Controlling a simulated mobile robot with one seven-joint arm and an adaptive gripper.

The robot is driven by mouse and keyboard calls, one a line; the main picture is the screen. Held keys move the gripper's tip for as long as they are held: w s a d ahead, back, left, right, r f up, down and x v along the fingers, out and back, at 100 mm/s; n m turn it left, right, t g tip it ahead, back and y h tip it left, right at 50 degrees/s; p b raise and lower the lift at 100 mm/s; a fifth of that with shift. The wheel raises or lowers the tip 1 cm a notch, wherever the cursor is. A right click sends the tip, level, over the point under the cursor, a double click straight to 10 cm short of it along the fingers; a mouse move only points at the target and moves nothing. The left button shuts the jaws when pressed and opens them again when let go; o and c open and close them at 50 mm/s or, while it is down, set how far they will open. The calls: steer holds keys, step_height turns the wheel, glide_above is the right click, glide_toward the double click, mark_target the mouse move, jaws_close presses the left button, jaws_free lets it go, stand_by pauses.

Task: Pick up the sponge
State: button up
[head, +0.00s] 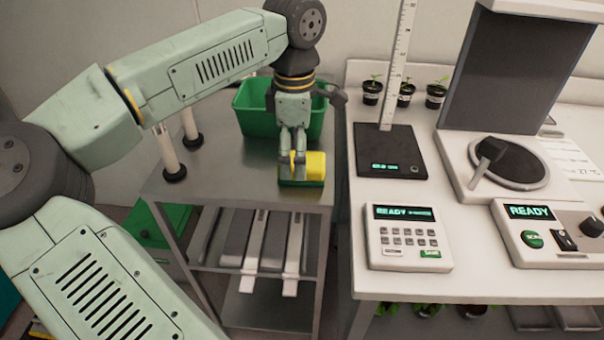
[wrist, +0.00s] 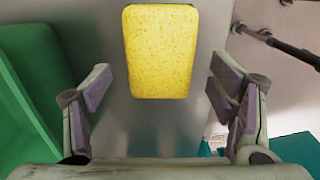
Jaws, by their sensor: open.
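The sponge (head: 316,166) is a yellow block with a green underside. It lies near the front right corner of the steel cart top. My gripper (head: 292,154) points down over it, and its fingers hide part of the sponge. In the wrist view the sponge's yellow top (wrist: 161,50) lies ahead, between the lines of the two fingers. My gripper (wrist: 163,92) is open there, with grey-purple pads and a clear gap on each side of the sponge. The pads do not touch it in that view.
A green bin (head: 252,122) stands behind the sponge on the steel cart (head: 215,170). To the right, a white bench (head: 400,283) carries a keypad device (head: 408,237), a dark scale (head: 391,150) with an upright ruler, and several small potted plants. The cart's left side is mostly clear.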

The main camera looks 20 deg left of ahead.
step_height(320, 180, down, 3)
steer(key=shift+r+b, duration=0.1)
steer(key=shift+b, duration=0.4)
steer(key=shift+r, duration=0.15)
steer(key=shift+c, duration=0.3)
steer(key=c, duration=1.1)
steer(key=shift+o, duration=0.2)
steer(key=shift+r+p, duration=0.45)
step_height(320, 180, up, 3)
steer(key=shift+r+p, duration=0.1)
steer(key=shift+p, duration=1.1)
steer(key=s+d+b, duration=0.2)
steer(key=s+d, duration=0.1)
steer(key=s, duration=1.2)
steer(key=shift+s+d+r, duration=0.4)
